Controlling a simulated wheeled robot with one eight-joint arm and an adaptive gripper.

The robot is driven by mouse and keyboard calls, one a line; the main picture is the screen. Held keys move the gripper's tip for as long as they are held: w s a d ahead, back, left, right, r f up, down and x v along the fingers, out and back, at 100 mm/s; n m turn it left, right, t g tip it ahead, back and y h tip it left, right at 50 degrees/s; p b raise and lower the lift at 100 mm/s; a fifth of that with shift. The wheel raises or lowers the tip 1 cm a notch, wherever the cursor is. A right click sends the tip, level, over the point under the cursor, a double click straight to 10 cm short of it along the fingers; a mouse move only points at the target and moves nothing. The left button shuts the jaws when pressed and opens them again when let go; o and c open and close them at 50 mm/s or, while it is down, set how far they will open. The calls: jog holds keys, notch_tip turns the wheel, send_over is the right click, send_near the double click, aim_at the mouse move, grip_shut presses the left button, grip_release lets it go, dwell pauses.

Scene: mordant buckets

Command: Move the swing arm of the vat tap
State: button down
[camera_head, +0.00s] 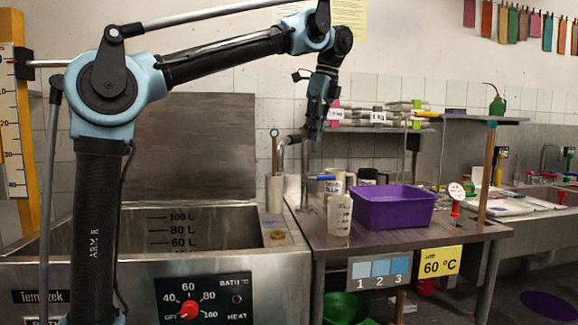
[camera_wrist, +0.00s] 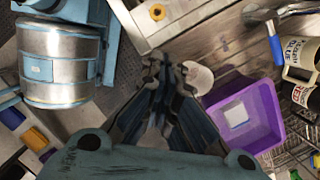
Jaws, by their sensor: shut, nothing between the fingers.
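The steel vat (camera_head: 205,240) with litre marks stands at the left centre, its lid raised behind. I cannot clearly tell which part is the swing arm. A metal pipe (camera_wrist: 262,15), which may be the tap, shows at the upper right of the wrist view. My gripper (camera_head: 312,132) hangs pointing down in front of the tap, hiding part of it. In the wrist view my gripper (camera_wrist: 160,62) has its fingers together, with nothing between them.
A red heat knob (camera_head: 190,310) is on the vat's front. A shelf (camera_head: 375,129) is behind.

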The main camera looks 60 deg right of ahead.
jog(key=w+f, duration=0.6)
jog(key=f, duration=0.4)
jog(key=shift+a, duration=0.35)
jog(key=shift+w, duration=0.15)
